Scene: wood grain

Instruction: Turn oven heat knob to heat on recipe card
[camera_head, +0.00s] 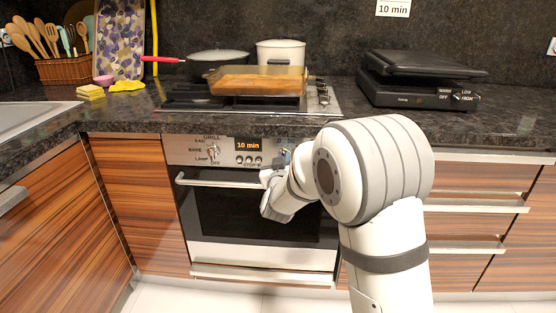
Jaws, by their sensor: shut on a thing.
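The oven (258,215) is built in under the counter, with a silver control panel and an orange display reading "10 min".
A glass dish with brown food (258,83) stands on the hob, with a red-handled pan (215,58) and a white pot (281,52) behind. A black grill (420,80) is at right. The oven door handle (225,182) juts out below the panel.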

